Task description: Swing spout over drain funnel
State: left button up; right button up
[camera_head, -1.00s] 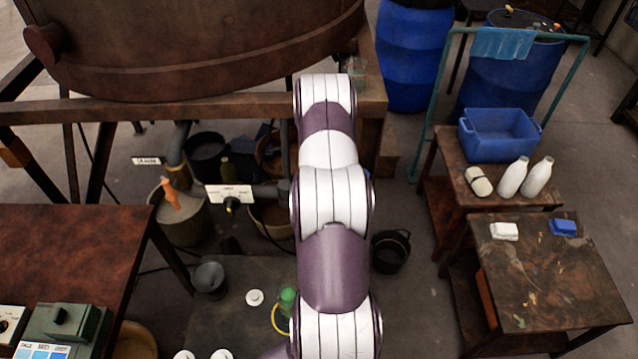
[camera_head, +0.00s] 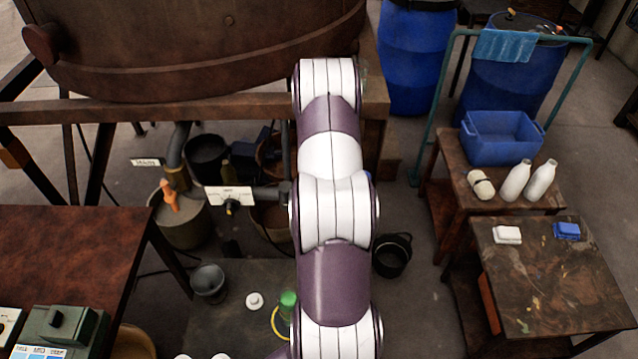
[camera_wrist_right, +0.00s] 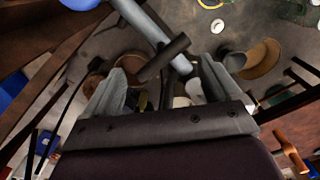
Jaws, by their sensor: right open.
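A grey pipe (camera_wrist_right: 146,22), which looks like the spout, runs diagonally through the right wrist view, with a dark crossbar (camera_wrist_right: 162,58) in front of it. My right gripper (camera_wrist_right: 163,67) is open, with one finger on each side of the crossbar's line; I cannot tell whether they touch it. In the head view my own arm hides this gripper and part of the pipework under the vat (camera_head: 190,45). A grey cup-shaped vessel (camera_head: 209,284), possibly the drain funnel, stands on the low dark platform. My left gripper is not in view.
A black pot (camera_head: 391,256) is on the floor right of my arm. Tables flank both sides, the right one (camera_head: 545,285) holding small blocks.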

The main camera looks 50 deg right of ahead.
notch_tip(320, 180, up, 6)
jog(key=shift+f, duration=0.1)
dwell(0.5)
